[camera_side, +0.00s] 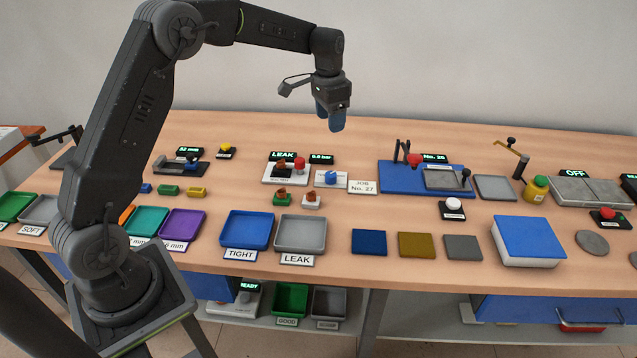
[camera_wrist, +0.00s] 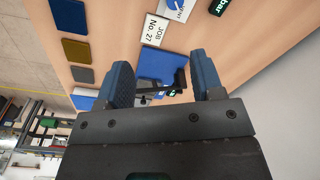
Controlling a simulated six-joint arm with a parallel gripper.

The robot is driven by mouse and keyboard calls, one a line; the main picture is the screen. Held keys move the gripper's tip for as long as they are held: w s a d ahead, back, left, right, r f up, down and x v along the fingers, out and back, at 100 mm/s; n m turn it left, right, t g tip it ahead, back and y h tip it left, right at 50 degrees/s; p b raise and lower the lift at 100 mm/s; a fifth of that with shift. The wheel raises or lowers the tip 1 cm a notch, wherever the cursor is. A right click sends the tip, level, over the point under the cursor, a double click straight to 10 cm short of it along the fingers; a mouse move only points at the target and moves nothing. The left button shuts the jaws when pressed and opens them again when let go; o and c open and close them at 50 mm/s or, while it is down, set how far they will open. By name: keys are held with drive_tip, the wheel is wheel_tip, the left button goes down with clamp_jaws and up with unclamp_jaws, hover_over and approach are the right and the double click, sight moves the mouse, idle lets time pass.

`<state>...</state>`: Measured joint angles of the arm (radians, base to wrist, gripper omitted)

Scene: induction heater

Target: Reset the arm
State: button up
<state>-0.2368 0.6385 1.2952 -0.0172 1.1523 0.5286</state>
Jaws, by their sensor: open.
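My gripper (camera_side: 331,117) is raised above the back part of the table (camera_side: 420,135) in the side view, with its blue fingers pointing down. In the wrist view my gripper (camera_wrist: 160,85) shows its two blue fingers apart with a gap between them. Nothing is held between the fingers. Through the gap, the blue fixture board (camera_wrist: 158,64) and a dark lever part show on the table below. The arm is bent at the elbow and clear of the table items.
Below my gripper stand a LEAK display (camera_side: 283,155), a JOB No. 27 card (camera_side: 362,187) and the blue fixture board (camera_side: 395,180). TIGHT tray (camera_side: 247,229) and LEAK tray (camera_side: 300,232) lie at the front. A blue-topped box (camera_side: 528,240) is at right. The air around my gripper is free.

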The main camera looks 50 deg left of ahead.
drive_tip(key=s+d+r+t, duration=0.2)
drive_tip(key=s+d+r, duration=0.3)
drive_tip(key=s+r, duration=0.35)
drive_tip(key=s+d+n+t, duration=0.1)
drive_tip(key=s+d, duration=0.2)
drive_tip(key=s, duration=0.9)
drive_tip(key=s+d+n+t, duration=0.2)
drive_tip(key=s+d, duration=0.2)
drive_tip(key=s, duration=0.8)
drive_tip(key=shift+d+r, duration=0.2)
drive_tip(key=shift+r, duration=0.05)
drive_tip(key=shift+c, duration=0.2)
